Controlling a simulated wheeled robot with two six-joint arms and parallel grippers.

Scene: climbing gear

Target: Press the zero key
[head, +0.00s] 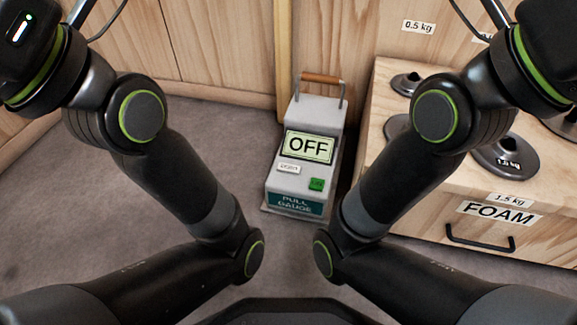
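A grey pull gauge (296,176) stands on the floor near the middle of the head view, with a brown handle on top. Its display (309,147) reads OFF. Below the display are a small white label or key (289,168) and a green key (317,184); the lettering on both is too small to read with certainty. A dark plate at its front reads PULL GAUGE. My arms rise on either side of the gauge, apart from it, and leave the picture at the upper left and upper right. Neither gripper's fingers show.
A wooden box (424,213) marked FOAM, with a black handle, stands close to the gauge's right. Several dark weights, including one (507,160) on its top, lie there. Wooden panels (215,45) stand behind. Grey floor left of the gauge is free.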

